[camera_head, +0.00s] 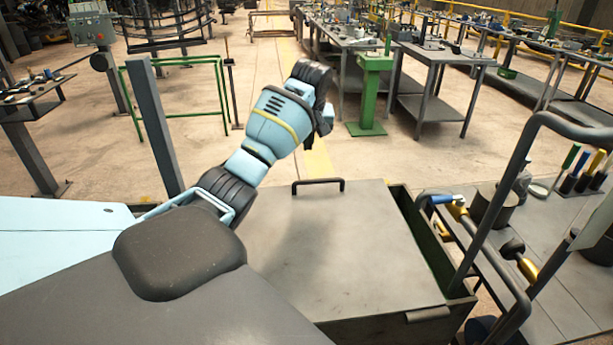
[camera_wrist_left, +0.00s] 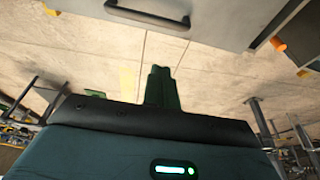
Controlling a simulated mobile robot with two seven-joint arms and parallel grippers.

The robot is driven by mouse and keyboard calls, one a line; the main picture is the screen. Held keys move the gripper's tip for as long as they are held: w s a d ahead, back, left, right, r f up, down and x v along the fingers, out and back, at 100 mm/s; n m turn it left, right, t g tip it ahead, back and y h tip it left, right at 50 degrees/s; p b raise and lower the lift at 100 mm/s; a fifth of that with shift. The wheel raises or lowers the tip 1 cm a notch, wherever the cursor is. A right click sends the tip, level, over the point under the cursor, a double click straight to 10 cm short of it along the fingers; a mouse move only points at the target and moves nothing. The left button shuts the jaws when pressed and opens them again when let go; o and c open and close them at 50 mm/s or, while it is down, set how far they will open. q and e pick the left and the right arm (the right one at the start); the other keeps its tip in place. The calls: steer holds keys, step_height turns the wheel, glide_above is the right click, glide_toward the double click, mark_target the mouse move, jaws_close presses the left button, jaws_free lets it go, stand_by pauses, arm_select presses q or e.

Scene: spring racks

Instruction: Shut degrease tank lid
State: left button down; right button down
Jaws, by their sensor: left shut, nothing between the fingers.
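The degrease tank lid (camera_head: 340,245) is a flat grey plate with a dark bar handle (camera_head: 319,183) at its far edge. It looks level over the tank (camera_head: 428,235), whose dark green side shows along the lid's right edge. I cannot tell whether the lid touches the rim all round. My left gripper (camera_head: 325,118) is beyond the handle and above it, apart from the lid. In the left wrist view its fingers (camera_wrist_left: 160,72) are together and empty, with the handle (camera_wrist_left: 147,14) past the tips. My own body hides the lid's near left part. My right gripper is not in view.
A tool cart (camera_head: 560,235) with a bent rail stands close on the right. A green pedestal (camera_head: 372,92) and workbenches (camera_head: 435,60) stand farther back. A green rail frame (camera_head: 178,88) is at the left.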

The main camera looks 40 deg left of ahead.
arm_select(q)
steer(key=x, duration=1.2)
steer(key=shift+s+d+f, duration=0.1)
steer(key=shift+s+f, duration=0.1)
steer(key=shift+f, duration=0.85)
